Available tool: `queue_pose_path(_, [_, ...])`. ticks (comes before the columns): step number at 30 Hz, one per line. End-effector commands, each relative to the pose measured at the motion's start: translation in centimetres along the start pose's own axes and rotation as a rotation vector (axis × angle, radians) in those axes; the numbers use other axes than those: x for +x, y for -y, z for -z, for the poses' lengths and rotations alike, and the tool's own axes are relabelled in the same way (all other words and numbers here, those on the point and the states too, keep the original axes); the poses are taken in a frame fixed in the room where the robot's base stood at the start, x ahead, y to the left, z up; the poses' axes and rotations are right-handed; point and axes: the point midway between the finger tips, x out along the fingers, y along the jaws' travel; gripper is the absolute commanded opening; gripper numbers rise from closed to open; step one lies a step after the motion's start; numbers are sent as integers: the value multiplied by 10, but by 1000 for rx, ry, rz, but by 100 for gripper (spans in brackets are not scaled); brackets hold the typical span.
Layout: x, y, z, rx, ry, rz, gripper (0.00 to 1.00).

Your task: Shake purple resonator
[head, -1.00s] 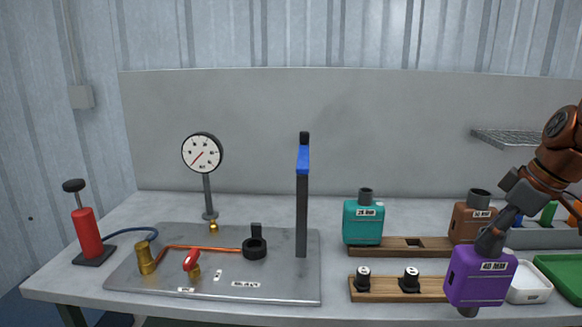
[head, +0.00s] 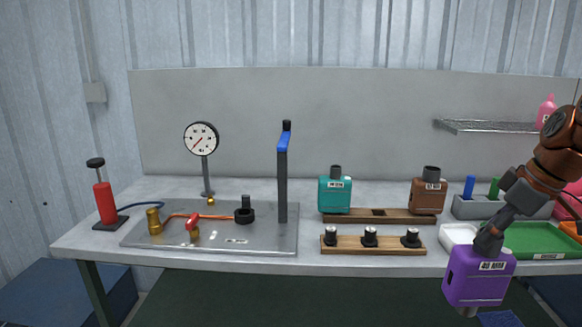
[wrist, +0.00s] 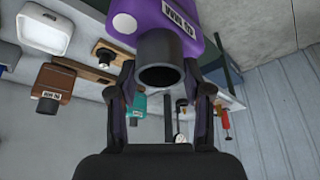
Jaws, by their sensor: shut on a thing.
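The purple resonator (head: 478,278) is a boxy can with a white label and a dark pipe neck. My gripper (head: 488,243) is shut on its neck from above. It hangs in the air in front of the bench's front edge, at the lower right of the head view. In the wrist view the purple resonator (wrist: 165,22) fills the top middle, with its open dark pipe end between my gripper's fingers (wrist: 160,95). The label text is too small to read surely.
A teal resonator (head: 335,196) and a brown one (head: 428,196) stand on a wooden rack. A wooden strip (head: 345,245) with black caps lies in front. A green tray (head: 535,237), white tray (head: 452,233) and gauge plate (head: 265,243) share the bench.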

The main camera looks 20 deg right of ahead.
Motion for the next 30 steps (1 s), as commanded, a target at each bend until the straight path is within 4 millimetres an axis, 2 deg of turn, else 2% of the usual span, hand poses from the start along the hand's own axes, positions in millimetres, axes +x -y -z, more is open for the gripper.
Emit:
queue_pose_path(9, [1, 1, 2, -2, -1, 0, 0])
queue_pose_path(20, [23, 10, 10, 20, 0, -8, 0])
queue_pose_path(30, [68, 31, 29, 62, 2, -24, 0])
